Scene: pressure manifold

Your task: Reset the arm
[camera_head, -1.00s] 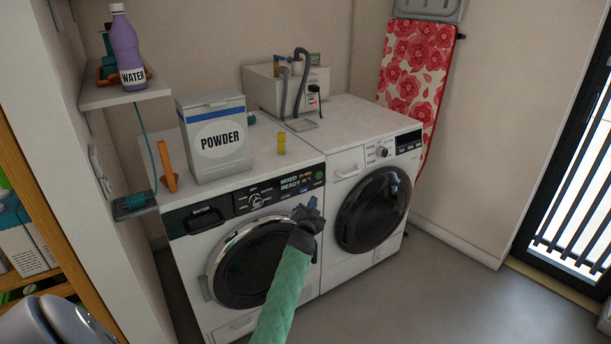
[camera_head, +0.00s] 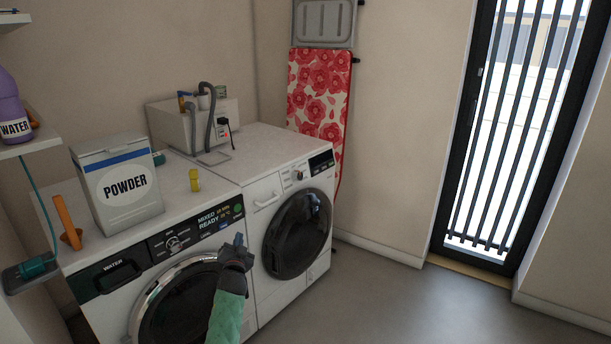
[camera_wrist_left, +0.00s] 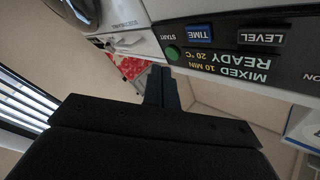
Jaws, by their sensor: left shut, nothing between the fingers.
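My left gripper (camera_head: 238,243) is shut and empty, at the end of my green-sleeved left arm. In the head view it shows in front of the right part of the left washing machine (camera_head: 100,323), near the panel's right end. In the left wrist view the shut fingers (camera_wrist_left: 161,88) point toward the panel (camera_wrist_left: 240,60), which shows upside down with "MIXED 10 MIN READY 20 °C", TIME and LEVEL buttons and a green START button (camera_wrist_left: 172,53). I cannot tell whether the fingers touch anything. My right gripper is not in view.
A POWDER box (camera_head: 122,190), a yellow piece (camera_head: 195,180) and an orange handle (camera_head: 66,219) are on the left machine. A second machine (camera_head: 262,198) stands right of it. A grey box with hoses (camera_head: 176,125) sits behind. The floor (camera_head: 375,300) at right is clear.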

